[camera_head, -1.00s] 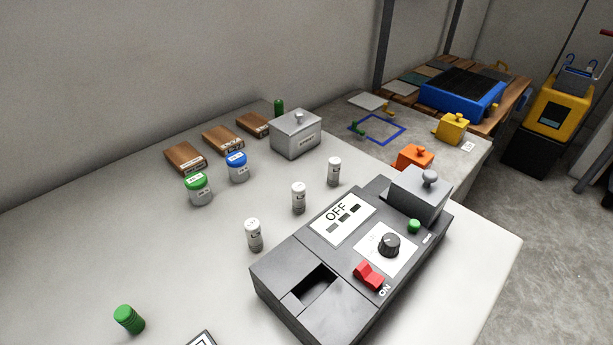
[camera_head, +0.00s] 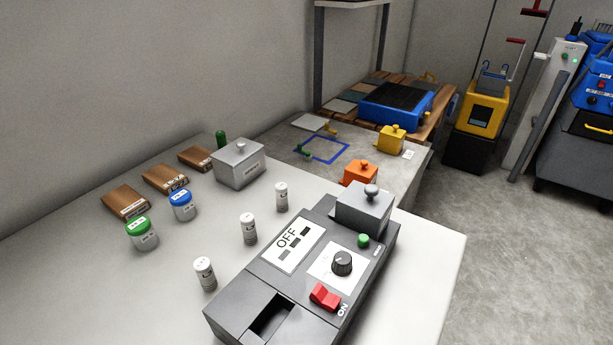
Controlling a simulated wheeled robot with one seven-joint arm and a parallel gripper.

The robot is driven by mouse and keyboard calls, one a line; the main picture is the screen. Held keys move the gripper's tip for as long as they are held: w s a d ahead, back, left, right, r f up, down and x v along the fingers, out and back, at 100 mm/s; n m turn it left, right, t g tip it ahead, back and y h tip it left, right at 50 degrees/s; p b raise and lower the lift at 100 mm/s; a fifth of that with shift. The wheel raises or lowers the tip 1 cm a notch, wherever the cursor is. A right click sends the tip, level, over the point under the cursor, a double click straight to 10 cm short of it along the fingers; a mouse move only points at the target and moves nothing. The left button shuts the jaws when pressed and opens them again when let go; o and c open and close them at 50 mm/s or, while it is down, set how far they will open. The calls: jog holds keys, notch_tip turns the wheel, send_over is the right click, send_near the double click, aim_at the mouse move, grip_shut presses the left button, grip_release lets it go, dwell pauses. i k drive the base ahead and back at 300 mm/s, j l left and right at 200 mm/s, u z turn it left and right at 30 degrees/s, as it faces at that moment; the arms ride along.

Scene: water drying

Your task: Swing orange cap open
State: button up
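An orange box-shaped piece with a small knob on top (camera_head: 361,172) shows just behind the grey device, near the table's far right edge. It looks like the orange cap. Its lower part is hidden behind the device's grey knobbed block (camera_head: 364,208). I cannot tell what it covers or how it is hinged. My gripper is not in view.
The dark grey device (camera_head: 300,275) with a red switch and black dial fills the table's right side. White vials, jars (camera_head: 142,234), wooden blocks and a silver box (camera_head: 238,164) stand left of it. Open floor (camera_head: 500,240) lies to the right.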

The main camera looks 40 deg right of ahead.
aim_at(365, 172)
jog(key=k+j+z, duration=0.1)
jog(key=z, duration=0.3)
jog(key=k+j+z, duration=0.1)
jog(key=z, duration=0.25)
